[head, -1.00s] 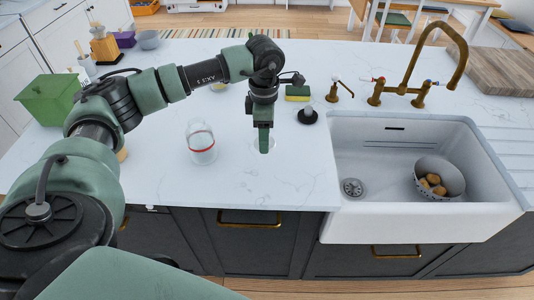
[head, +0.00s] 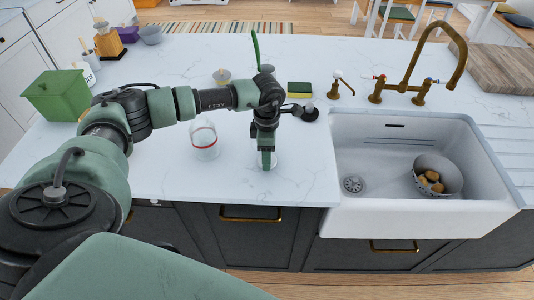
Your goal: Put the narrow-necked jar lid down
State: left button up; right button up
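A clear glass jar with a red ring (head: 205,143) stands upright on the white counter, left of my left gripper. My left gripper (head: 266,166) points straight down over the counter, between the jar and the sink. A faint clear glass rim, apparently the narrow-necked jar lid (head: 275,159), shows around its fingertips, mostly hidden by the fingers. The fingers are seen edge-on, so I cannot tell whether they grip the lid or whether it touches the counter. My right gripper is not in view.
The white sink (head: 480,207) with a colander (head: 452,174) lies to the right. Behind the gripper are a dark round-based item (head: 307,113) and a sponge (head: 299,88). A green box (head: 58,96) stands far left. The counter in front of the jar is clear.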

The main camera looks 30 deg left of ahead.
pick_arm(q)
jog(key=o, duration=1.3)
jog(key=shift+r+p, duration=0.25)
jog(key=shift+p, duration=0.05)
jog(key=shift+r+b, duration=2.3)
jog(key=shift+r, duration=3.6)
jog(key=shift+f, duration=0.15)
